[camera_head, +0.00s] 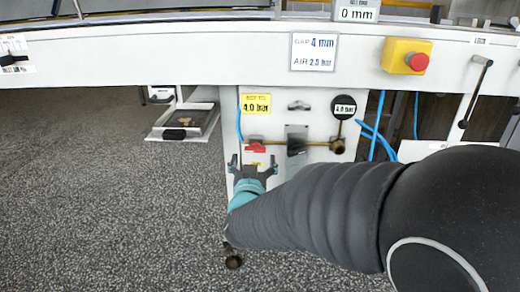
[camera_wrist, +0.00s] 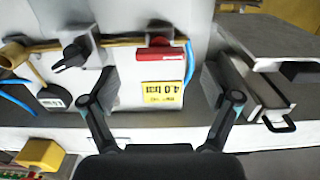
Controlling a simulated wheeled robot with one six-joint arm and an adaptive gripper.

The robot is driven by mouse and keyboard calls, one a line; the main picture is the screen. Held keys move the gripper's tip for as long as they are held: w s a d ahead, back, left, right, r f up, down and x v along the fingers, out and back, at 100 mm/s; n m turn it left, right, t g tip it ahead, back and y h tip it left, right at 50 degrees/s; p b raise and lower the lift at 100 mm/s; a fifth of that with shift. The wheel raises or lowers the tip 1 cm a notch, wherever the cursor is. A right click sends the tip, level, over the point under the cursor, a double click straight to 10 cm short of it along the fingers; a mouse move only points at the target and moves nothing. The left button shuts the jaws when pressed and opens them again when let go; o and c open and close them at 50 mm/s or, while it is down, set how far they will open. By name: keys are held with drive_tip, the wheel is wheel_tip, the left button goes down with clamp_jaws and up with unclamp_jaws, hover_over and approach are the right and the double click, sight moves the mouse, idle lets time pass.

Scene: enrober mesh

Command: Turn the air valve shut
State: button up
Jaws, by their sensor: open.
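The air valve's red handle (camera_head: 256,148) sits on a brass pipe on the white panel, just below a yellow label reading 4.0 bar. It lies level, along the pipe. In the wrist view the red handle (camera_wrist: 160,50) shows upside down, beyond the fingers near the top. My gripper (camera_head: 253,166) is open and empty, just below the red handle in the head view. In the wrist view my gripper (camera_wrist: 160,84) has its fingers spread to either side of the handle and label, with a visible gap. I see no contact with the handle.
A black knob (camera_head: 297,141) and a round gauge (camera_head: 344,106) marked 4.0 bar sit right of the handle. Blue hoses (camera_head: 374,135) hang farther right. A yellow box with a red button (camera_head: 417,62) is on the beam above. A tray (camera_head: 184,122) stands left; the floor there is clear.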

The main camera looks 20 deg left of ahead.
sight(255, 152)
drive_tip(key=shift+x, duration=2.8)
drive_tip(key=c, duration=1.2)
